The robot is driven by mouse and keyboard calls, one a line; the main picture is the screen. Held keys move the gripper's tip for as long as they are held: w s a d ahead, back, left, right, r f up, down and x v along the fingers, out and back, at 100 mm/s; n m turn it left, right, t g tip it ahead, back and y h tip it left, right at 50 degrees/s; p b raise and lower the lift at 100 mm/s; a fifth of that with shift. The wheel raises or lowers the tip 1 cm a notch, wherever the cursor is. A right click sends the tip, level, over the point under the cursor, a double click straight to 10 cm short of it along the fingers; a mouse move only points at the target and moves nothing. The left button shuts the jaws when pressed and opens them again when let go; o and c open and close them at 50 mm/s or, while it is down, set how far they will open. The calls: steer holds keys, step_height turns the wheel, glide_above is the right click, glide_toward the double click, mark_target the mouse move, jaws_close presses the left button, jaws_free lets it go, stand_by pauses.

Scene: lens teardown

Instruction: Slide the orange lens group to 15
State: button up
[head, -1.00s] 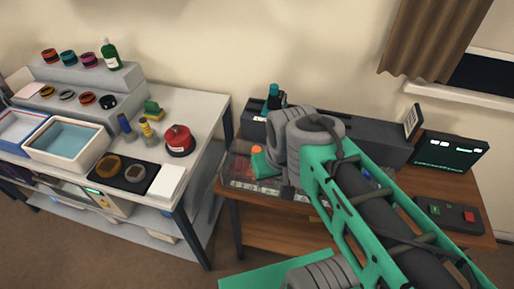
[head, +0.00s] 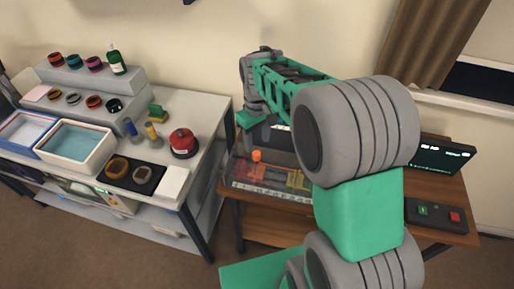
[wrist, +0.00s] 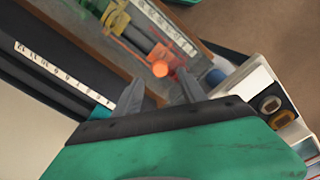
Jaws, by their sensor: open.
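The orange lens group shows as a round orange knob (wrist: 160,68) on a translucent orange-red mount in the wrist view. In the head view its orange knob (head: 256,156) stands at the left part of the clear-covered bench unit. A white number scale (wrist: 170,25) runs along the unit's far side in the wrist view; I cannot read which mark the group stands at. My gripper (wrist: 161,92) is open and empty, its two grey fingers on either side of the knob's near side, apart from it as far as I can tell. In the head view my arm hides part of the unit.
A yellow part (wrist: 115,18) sits along the same unit. A dark housing with another white scale (wrist: 65,72) lies to the left in the wrist view. A black screen (head: 442,158) and a button box (head: 436,215) stand right. The left table (head: 205,105) holds trays and a red pot (head: 184,144).

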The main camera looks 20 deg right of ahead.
mark_target(257, 153)
steer(key=shift+w+r+n, duration=0.25)
steer(key=shift+r+n, duration=0.25)
steer(key=shift+w+r+n, duration=0.25)
steer(key=shift+r+n, duration=0.2)
steer(key=shift+n, duration=0.05)
steer(key=shift+s+n, duration=0.4)
steer(key=shift+n, duration=0.7)
step_height(257, 153, down, 8)
steer(key=shift+r+p, duration=0.1)
steer(key=shift+p, duration=0.65)
steer(key=shift+c, duration=0.4)
jaws_close()
